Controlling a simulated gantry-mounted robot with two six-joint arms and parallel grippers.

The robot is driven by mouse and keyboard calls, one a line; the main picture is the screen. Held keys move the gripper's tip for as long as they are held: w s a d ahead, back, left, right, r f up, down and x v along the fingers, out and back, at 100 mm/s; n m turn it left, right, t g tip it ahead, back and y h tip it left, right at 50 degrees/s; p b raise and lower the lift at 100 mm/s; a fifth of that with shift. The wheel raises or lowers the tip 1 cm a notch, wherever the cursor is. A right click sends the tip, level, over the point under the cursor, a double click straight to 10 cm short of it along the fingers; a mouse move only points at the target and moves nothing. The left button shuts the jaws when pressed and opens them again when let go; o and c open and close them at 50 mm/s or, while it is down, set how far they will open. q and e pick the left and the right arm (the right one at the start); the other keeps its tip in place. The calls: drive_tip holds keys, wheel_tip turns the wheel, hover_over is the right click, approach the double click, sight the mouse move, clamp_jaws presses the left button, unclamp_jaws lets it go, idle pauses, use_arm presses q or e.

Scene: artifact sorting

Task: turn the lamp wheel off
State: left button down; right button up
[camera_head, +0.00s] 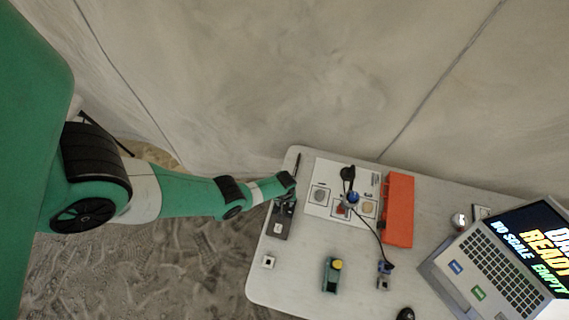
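A small dark round-headed object (348,173), perhaps the lamp, stands over the white sheet on the table. A blue round part (352,197) sits just below it, and a thin black cord curves down to a small blue-grey device (384,275). I cannot tell which part is the lamp wheel, or whether the lamp is lit. My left gripper (285,192) is at the table's left end, above or beside a dark grey device (280,220), apart from the lamp. Its fingers are too small and dark to read. My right gripper is not in view.
The white sheet (318,210) bears several printed squares with small items. An orange-red case (398,210) lies right of it. A green device with a yellow top (331,275) stands at the front. An open laptop (500,270) fills the right end of the table (290,285).

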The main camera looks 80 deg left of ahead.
use_arm(q)
drive_tip(key=shift+n, duration=1.3)
drive_tip(key=shift+c, duration=1.7)
unclamp_jaws()
wheel_tip(320, 180, up, 12)
drive_tip(key=p, duration=1.1)
drive_tip(key=shift+f+p, duration=0.2)
drive_tip(key=shift+p, duration=0.15)
